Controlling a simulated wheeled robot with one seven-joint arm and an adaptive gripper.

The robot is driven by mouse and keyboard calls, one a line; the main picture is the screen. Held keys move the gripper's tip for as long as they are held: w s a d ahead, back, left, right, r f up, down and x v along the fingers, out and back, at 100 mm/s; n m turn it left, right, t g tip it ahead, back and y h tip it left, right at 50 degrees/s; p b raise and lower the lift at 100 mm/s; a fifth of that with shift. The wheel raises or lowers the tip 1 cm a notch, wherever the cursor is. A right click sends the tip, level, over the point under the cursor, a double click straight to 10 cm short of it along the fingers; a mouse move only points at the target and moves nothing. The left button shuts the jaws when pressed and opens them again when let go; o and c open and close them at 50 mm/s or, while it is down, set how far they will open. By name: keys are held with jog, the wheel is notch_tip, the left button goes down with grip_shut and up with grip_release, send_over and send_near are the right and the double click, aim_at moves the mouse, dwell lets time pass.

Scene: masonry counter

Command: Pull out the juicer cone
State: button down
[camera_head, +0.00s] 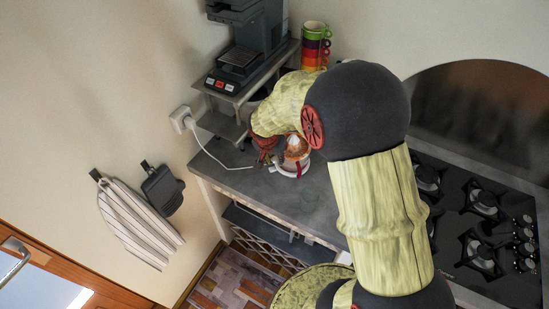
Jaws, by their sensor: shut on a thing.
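The juicer (291,169) stands on the grey counter near its left end, with a white body and a reddish band. An orange and white part at its top, likely the cone (296,147), shows just below my arm. My gripper (270,152) is at the juicer's upper left side, partly hidden by my own wrist. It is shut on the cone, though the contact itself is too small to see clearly. I cannot tell whether the cone is raised off the juicer.
A black coffee machine (240,58) stands on a raised shelf behind. Stacked coloured mugs (315,45) are beside it. A white cord (222,161) runs from the wall socket (181,119) across the counter (318,205). A gas hob (480,225) lies at the right.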

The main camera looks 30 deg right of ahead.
jog(key=shift+r+p, duration=0.35)
jog(key=shift+r, duration=0.65)
dwell(0.3)
jog(key=shift+r+p, duration=0.75)
jog(key=shift+r, duration=0.65)
